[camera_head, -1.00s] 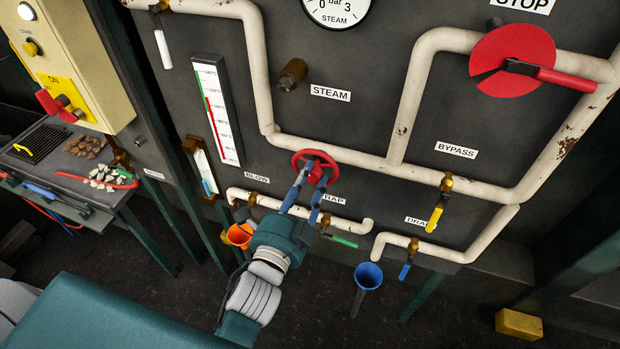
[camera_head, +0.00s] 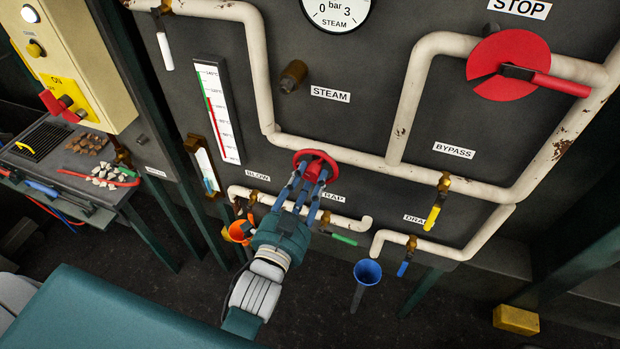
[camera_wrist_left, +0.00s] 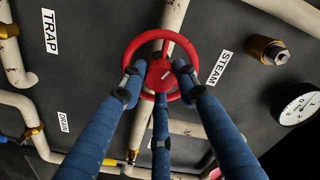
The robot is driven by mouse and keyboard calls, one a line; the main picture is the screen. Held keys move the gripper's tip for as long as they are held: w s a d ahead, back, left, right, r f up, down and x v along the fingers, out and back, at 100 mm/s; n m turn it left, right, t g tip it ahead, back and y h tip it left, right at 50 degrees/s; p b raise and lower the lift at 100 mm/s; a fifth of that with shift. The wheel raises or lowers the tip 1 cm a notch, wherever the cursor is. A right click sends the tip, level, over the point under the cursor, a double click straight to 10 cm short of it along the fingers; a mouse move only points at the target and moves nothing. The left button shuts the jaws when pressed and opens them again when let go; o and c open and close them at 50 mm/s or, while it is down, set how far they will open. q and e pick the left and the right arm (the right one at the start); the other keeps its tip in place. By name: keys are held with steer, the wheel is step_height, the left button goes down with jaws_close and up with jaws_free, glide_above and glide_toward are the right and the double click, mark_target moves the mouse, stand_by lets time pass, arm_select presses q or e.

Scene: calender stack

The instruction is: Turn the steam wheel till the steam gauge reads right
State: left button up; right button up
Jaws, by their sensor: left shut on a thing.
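The red steam wheel (camera_head: 316,160) sits on the white pipe at the middle of the dark panel. My left gripper (camera_head: 312,178) is shut on the wheel. In the left wrist view its three blue fingers reach onto the red wheel (camera_wrist_left: 161,42), with fingertips at the hub and rim. The round steam gauge (camera_head: 335,10) is cut off at the top of the head view. A gauge also shows at the right edge of the left wrist view (camera_wrist_left: 297,104), and its reading is too small to tell. My right gripper is out of view.
A red stop handle (camera_head: 520,68) stands at the upper right. A yellow bypass lever (camera_head: 433,216) and blue drain lever (camera_head: 403,268) sit lower right. Blue (camera_head: 367,272) and orange (camera_head: 240,232) funnels are below the panel. A brass fitting (camera_head: 292,76) sticks out above the wheel.

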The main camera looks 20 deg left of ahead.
arm_select(q)
steer(key=shift+a+f, duration=0.15)
steer(key=shift+f, duration=0.05)
steer(key=o, duration=1.1)
steer(key=shift+o, duration=0.4)
steer(key=shift+a, duration=0.1)
steer(key=shift+s, duration=0.3)
steer(key=s, duration=1.1)
steer(key=shift+s+a, duration=0.2)
steer(key=shift+s, duration=0.05)
